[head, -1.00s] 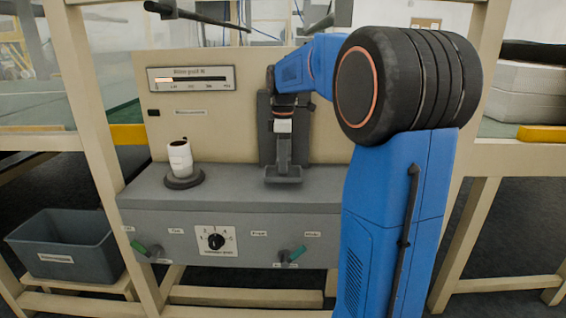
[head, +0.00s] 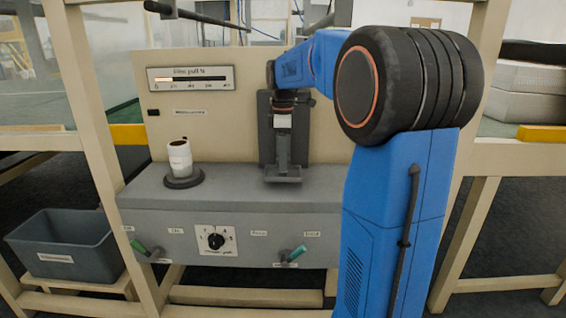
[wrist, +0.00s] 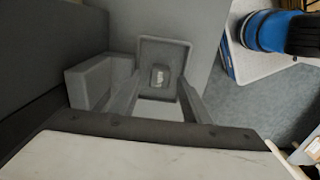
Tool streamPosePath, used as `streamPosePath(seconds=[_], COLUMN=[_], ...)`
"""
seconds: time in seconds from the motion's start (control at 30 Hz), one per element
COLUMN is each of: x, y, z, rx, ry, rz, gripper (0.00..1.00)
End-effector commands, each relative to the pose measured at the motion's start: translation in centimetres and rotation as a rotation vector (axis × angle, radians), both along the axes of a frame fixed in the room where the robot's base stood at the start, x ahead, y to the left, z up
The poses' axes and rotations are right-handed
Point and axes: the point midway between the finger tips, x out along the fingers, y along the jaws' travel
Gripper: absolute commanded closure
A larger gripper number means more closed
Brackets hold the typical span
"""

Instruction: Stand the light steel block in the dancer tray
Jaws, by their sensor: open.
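The dancer tray (head: 283,179) is a small dark grey shelf at the foot of an upright dark plate on the console. In the wrist view the tray (wrist: 174,50) shows as a square with a rim. A small pale piece, apparently the light steel block (wrist: 160,77), is inside the tray near its middle. It looks upright, but its base is hard to make out. My gripper (head: 283,154) is above the tray, pointing down. In the wrist view its two fingers are apart, one each side of the block, with no clear contact.
A white roll (head: 179,157) stands on a dark round base at the console's left. A gauge panel (head: 191,79) is on the back board. A knob (head: 216,239) and green-handled levers are on the front. A grey bin (head: 66,246) is at lower left. The console top between roll and tray is clear.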

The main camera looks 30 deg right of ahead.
Motion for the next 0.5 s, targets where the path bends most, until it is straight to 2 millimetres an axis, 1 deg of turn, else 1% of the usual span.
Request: streamPosePath(seconds=[0.03, 0.3, 0.5], x=[0.0, 0.0, 0.1], y=[0.0, 0.0, 0.0], z=[0.9, 6.1, 9.1], rx=[-0.001, -0.001, 0.0], ry=[-0.003, -0.003, -0.002], rz=[0.0, 0.0, 0.0], gripper=[0.57, 0.57, 0.57])
